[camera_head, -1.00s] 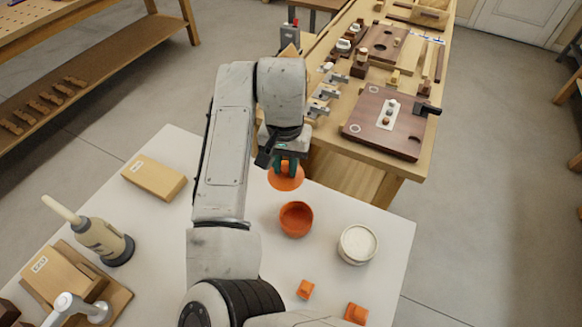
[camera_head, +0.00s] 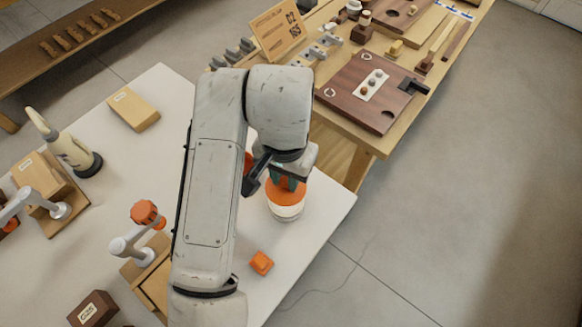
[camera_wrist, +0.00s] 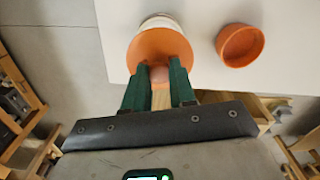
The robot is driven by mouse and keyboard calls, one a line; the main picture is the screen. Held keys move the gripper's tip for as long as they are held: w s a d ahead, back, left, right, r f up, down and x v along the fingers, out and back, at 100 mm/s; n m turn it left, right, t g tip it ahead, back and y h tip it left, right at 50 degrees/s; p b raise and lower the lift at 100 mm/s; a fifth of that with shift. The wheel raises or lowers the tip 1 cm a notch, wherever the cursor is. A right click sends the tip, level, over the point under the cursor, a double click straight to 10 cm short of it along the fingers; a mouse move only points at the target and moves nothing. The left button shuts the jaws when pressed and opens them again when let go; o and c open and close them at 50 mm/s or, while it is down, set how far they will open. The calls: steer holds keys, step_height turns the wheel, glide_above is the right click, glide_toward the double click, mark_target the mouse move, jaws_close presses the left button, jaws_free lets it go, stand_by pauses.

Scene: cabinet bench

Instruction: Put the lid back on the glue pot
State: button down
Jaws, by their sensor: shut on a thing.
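The glue pot is a white round jar (camera_head: 287,211) on the white table near its right edge. My gripper (camera_head: 286,181) has green fingers shut on the knob of the orange lid (camera_head: 287,194). In the head view the lid sits over the top of the pot, and the pot's white side shows below it. In the wrist view the lid (camera_wrist: 150,50) hides most of the pot (camera_wrist: 160,21), whose rim shows past the lid's far edge. I cannot tell whether lid and pot touch.
A wooden bench (camera_head: 368,135) with boards and parts stands beyond.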

mark_target(286, 190)
steer(key=shift+f+b, duration=1.65)
steer(key=shift+f, duration=0.3)
steer(key=shift+f+b, duration=0.45)
steer(key=shift+f, duration=0.5)
steer(key=shift+r+p, duration=0.1)
steer(key=shift+p, duration=0.35)
steer(key=shift+f, duration=0.25)
stand_by(0.5)
steer(key=shift+c, duration=1.8)
jaws_free()
steer(key=shift+r+p, duration=0.1)
steer(key=shift+p, duration=0.25)
